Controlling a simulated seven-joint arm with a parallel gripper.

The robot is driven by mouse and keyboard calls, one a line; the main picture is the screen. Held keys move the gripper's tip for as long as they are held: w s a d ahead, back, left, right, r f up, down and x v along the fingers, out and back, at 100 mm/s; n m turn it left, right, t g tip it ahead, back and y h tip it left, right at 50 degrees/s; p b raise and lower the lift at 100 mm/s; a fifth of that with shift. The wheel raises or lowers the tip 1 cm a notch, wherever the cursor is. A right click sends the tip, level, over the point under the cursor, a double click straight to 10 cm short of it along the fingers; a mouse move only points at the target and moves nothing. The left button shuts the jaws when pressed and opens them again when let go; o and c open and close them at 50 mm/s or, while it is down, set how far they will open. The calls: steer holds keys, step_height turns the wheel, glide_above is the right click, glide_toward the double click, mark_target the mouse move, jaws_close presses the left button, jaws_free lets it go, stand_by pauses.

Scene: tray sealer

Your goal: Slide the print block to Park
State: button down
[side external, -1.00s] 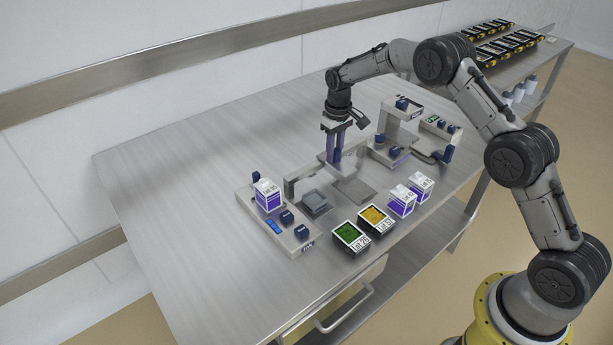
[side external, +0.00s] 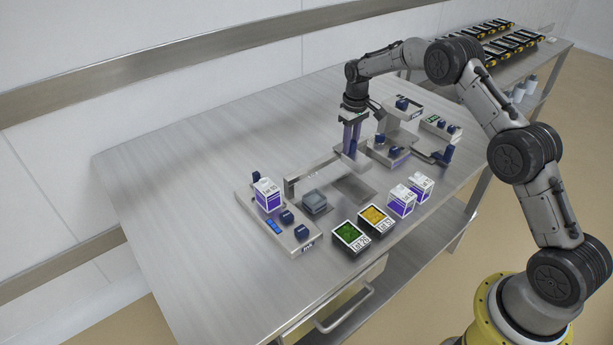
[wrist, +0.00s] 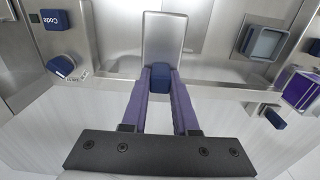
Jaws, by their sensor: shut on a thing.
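My gripper (side external: 351,148) points down over the rail in the middle of the steel bench, and its purple fingers show in the wrist view (wrist: 160,78). The fingers are shut on a small dark blue grip (wrist: 160,76). The grip sits at the near end of a pale metal block (wrist: 165,35), which I take to be the print block. I cannot read any Park mark.
A blue block marked Code (wrist: 55,19) lies left in the wrist view. A clear-topped grey tray (side external: 315,202) is left of the gripper in the side view. Green (side external: 350,234) and yellow (side external: 373,217) trays and white-purple cartons (side external: 402,200) stand at the front. The bench's back left is clear.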

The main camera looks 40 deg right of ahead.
steer(key=shift+s+d+f, duration=0.2)
steer(key=shift+d, duration=0.9)
steer(key=shift+s+d+f, duration=0.15)
steer(key=shift+d+f, duration=0.1)
steer(key=shift+d, duration=0.8)
steer(key=shift+s+d+f, duration=0.2)
steer(key=shift+d, duration=0.9)
steer(key=c, duration=0.7)
jaws_free()
steer(key=r, duration=0.7)
steer(key=shift+w+r, duration=0.35)
